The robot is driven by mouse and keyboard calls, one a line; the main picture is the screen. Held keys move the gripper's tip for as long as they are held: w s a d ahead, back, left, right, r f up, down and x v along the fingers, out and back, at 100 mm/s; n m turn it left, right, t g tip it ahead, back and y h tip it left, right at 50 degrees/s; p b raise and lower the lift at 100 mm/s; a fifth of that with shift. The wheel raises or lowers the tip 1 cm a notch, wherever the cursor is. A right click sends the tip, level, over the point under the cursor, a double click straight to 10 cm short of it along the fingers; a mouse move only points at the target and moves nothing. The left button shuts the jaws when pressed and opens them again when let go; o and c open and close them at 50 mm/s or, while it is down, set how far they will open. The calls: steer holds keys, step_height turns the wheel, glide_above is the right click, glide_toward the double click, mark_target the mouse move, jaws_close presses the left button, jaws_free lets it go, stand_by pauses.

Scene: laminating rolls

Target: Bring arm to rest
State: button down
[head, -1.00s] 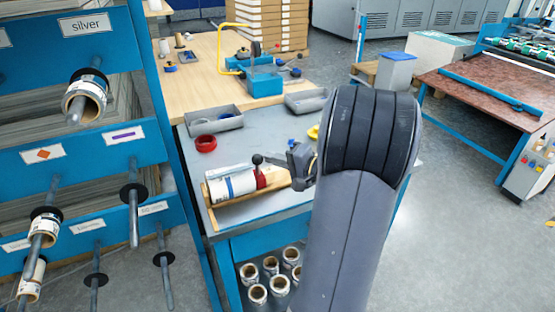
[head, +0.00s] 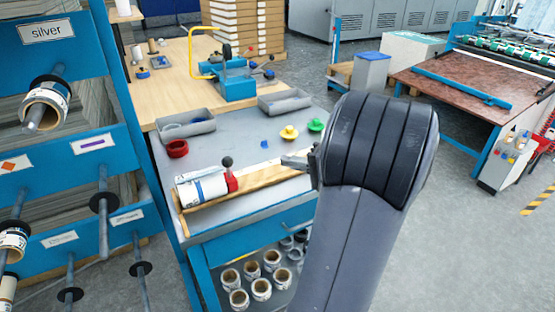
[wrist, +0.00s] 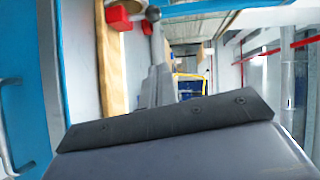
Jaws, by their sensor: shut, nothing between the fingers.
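My arm stands large in the right middle of the head view. My gripper (head: 294,161) shows past its left side, partly hidden behind the arm, over the workbench (head: 262,222). In the wrist view my gripper (wrist: 160,86) is shut, with its fingers together and nothing between them. The white laminating roll (head: 203,190) lies in a wooden cradle (head: 262,189) at the bench's front left, to the left of my gripper and apart from it. A red clamp (head: 232,182) with a black knob is at the roll's right end.
A rack (head: 75,150) with pegs and rolls stands at left. Several rolls (head: 261,289) stand below. Floor at right (head: 470,230) is clear.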

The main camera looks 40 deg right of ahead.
steer(key=shift+s+d, duration=0.1)
steer(key=shift+s, duration=0.25)
